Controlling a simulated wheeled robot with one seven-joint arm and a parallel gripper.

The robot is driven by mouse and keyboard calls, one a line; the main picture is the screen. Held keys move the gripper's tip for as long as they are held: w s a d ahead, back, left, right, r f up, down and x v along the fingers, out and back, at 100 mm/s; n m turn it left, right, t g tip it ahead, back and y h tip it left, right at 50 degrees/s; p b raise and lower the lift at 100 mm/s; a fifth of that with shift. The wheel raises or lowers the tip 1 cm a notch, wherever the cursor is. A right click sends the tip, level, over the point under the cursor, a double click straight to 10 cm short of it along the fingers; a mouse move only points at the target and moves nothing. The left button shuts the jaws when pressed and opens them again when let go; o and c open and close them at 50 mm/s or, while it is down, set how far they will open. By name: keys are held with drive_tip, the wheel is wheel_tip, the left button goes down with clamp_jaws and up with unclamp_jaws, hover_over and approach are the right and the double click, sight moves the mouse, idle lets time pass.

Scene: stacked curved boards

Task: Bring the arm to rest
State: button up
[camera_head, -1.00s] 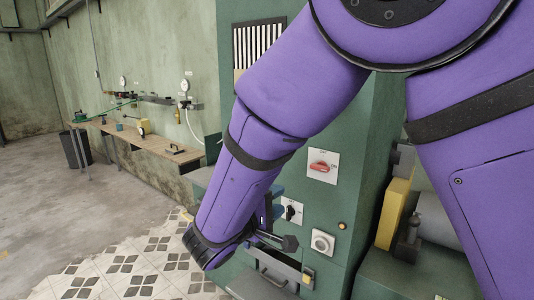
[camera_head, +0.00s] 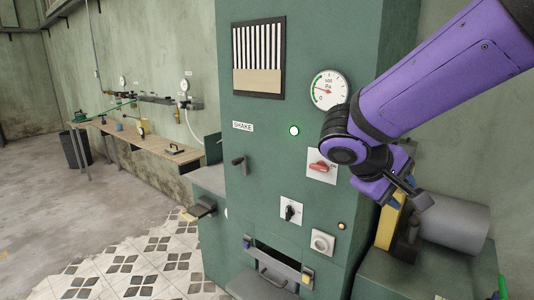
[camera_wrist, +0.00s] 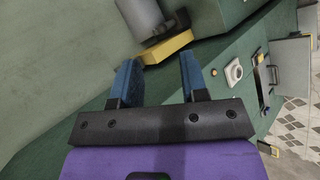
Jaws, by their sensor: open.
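My purple arm (camera_head: 430,85) comes in from the upper right of the head view. My gripper (camera_head: 405,192) hangs at its end, in front of the right edge of the green machine (camera_head: 265,180). In the wrist view my gripper (camera_wrist: 157,72) shows two blue-padded fingers set apart, with nothing between them. A yellow block (camera_wrist: 168,46) and a grey cylinder (camera_wrist: 142,18) show beyond the fingertips. The gripper appears apart from them, though the exact gap is hard to judge.
A wooden bench (camera_head: 150,143) stands at the left wall. The floor at left is open.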

drive_tip(key=s+d+r+m+t+y, duration=0.1)
drive_tip(key=s+d+y, duration=0.1)
drive_tip(key=s, duration=0.3)
drive_tip(key=s+d+r+m+y, duration=0.2)
drive_tip(key=s+y, duration=0.2)
drive_tip(key=s, duration=0.1)
drive_tip(key=s+d+r+m+t+y, duration=0.1)
drive_tip(key=s+d+y, duration=0.1)
drive_tip(key=s, duration=0.3)
drive_tip(key=shift+s+r+m+t+y, duration=0.3)
drive_tip(key=shift+r+y, duration=0.1)
drive_tip(key=shift+y, duration=0.2)
drive_tip(key=shift+a, duration=0.2)
